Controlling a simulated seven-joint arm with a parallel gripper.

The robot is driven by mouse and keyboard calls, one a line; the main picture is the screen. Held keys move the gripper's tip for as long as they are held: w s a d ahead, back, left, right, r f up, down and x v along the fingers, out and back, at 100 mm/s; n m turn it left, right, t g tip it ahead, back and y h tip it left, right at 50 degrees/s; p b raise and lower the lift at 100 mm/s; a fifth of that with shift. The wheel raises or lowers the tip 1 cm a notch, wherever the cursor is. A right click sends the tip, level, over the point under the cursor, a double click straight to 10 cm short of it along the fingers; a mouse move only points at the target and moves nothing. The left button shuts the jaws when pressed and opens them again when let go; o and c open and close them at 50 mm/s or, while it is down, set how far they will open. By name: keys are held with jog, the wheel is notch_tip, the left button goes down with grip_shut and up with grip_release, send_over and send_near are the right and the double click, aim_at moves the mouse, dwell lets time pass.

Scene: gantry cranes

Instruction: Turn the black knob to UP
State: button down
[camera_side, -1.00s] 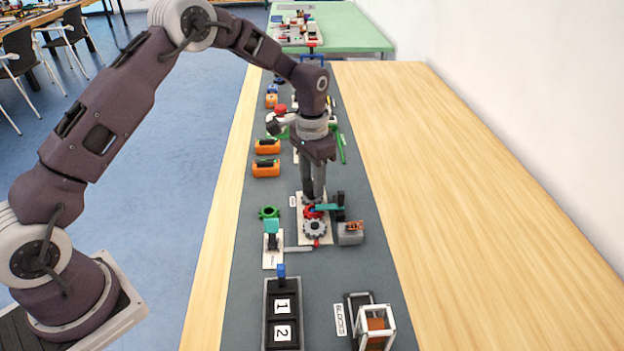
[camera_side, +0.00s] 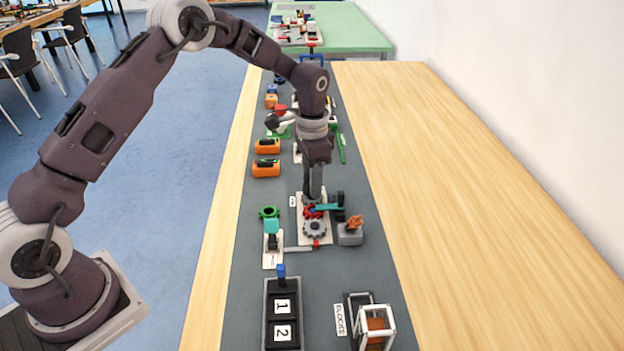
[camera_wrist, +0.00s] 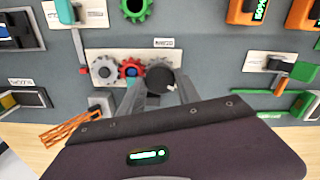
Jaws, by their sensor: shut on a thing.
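The black round knob (camera_wrist: 160,77) sits on a pale plate (camera_wrist: 112,54), in line with a red gear (camera_wrist: 131,69) and a grey gear (camera_wrist: 103,70). It has a small white mark near its edge. My gripper (camera_wrist: 152,90) is shut on the knob, one finger on each side. In the side view my gripper (camera_side: 314,196) points straight down at the far end of the plate and hides most of the knob. An orange lattice jib (camera_wrist: 70,130) stands by a grey block (camera_side: 349,235). I cannot read an UP mark.
A teal and black part (camera_side: 328,208) lies close to my fingers. A green gear (camera_side: 268,212) and a teal-topped device (camera_side: 271,230) stand to the left. Orange boxes (camera_side: 266,168) stand farther back. The wooden table on the right is clear.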

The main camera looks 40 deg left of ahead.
jog(key=c, duration=0.9)
grip_release()
jog(key=shift+o, duration=0.2)
jog(key=shift+r, duration=0.15)
notch_tip(320, 180, up, 7)
jog(key=shift+f, duration=0.1)
jog(key=s+r+n+t, duration=0.2)
jog(key=s+r+t, duration=0.1)
jog(key=s+r, duration=1.2)
jog(key=s+d+n+t, duration=0.1)
jog(key=s+n, duration=0.3)
jog(key=s, duration=1.5)
jog(key=shift+d+r+t, duration=0.25)
jog(key=shift+t, duration=0.55)
